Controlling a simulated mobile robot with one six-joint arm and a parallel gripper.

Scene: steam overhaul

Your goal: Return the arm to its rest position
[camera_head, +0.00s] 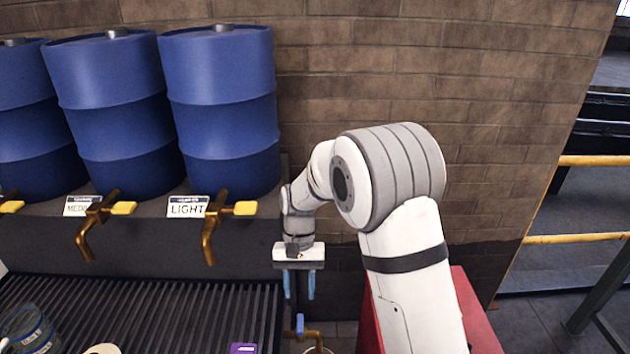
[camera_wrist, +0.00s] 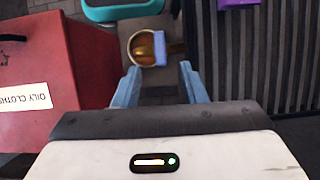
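My gripper (camera_head: 300,284) hangs from my white and grey arm, pointing down in the head view, to the right of the drum stand and grated counter. Its two blue fingers are apart with nothing between them. In the wrist view my gripper (camera_wrist: 158,86) also shows open and empty. Below and beyond the fingertips is a brass tap with a blue handle (camera_wrist: 162,50); it also shows at the bottom of the head view as a blue-handled tap (camera_head: 300,326). The fingers look apart from it.
Blue drums (camera_head: 222,100) stand along the brick wall (camera_head: 480,90), with brass taps (camera_head: 210,235) jutting out. A grated counter (camera_head: 150,310) lies at lower left. A red "oily cloths" bin (camera_wrist: 60,65) stands close by the gripper. A yellow railing (camera_head: 580,238) is at right.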

